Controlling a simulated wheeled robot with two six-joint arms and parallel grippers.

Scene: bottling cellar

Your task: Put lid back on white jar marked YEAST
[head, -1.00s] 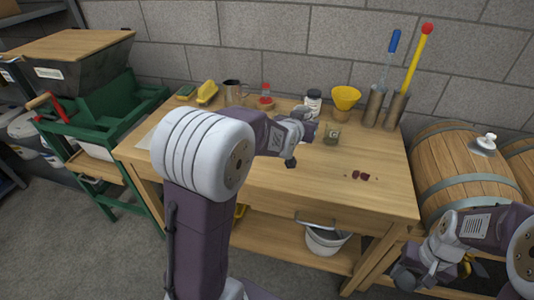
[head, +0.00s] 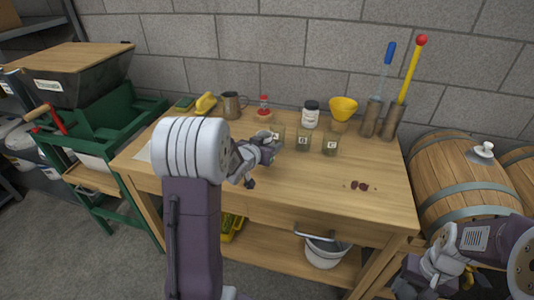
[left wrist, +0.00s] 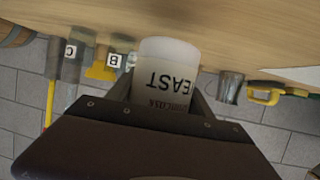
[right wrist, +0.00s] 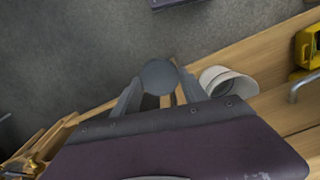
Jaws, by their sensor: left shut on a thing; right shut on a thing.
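My left gripper (left wrist: 160,100) is shut on the white jar (left wrist: 165,75), whose dark lettering ends in "EAST" and reads upside down in the left wrist view. The jar's mouth is hidden behind the gripper. In the head view my left gripper (head: 262,150) is over the left middle of the workbench (head: 300,195), and the jar is hard to make out. My right gripper (right wrist: 156,88) is shut on a round, flat grey disc (right wrist: 158,76), which looks like the lid. It is low, off the right front of the bench, well apart from the jar.
Small labelled jars (head: 303,141), a dark-capped white bottle (head: 311,114), a yellow funnel (head: 343,106) and a metal mug (head: 232,105) stand towards the back. Dark red bits (head: 360,186) lie at the right. A barrel (head: 460,180) stands beside the bench. The bench's front is clear.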

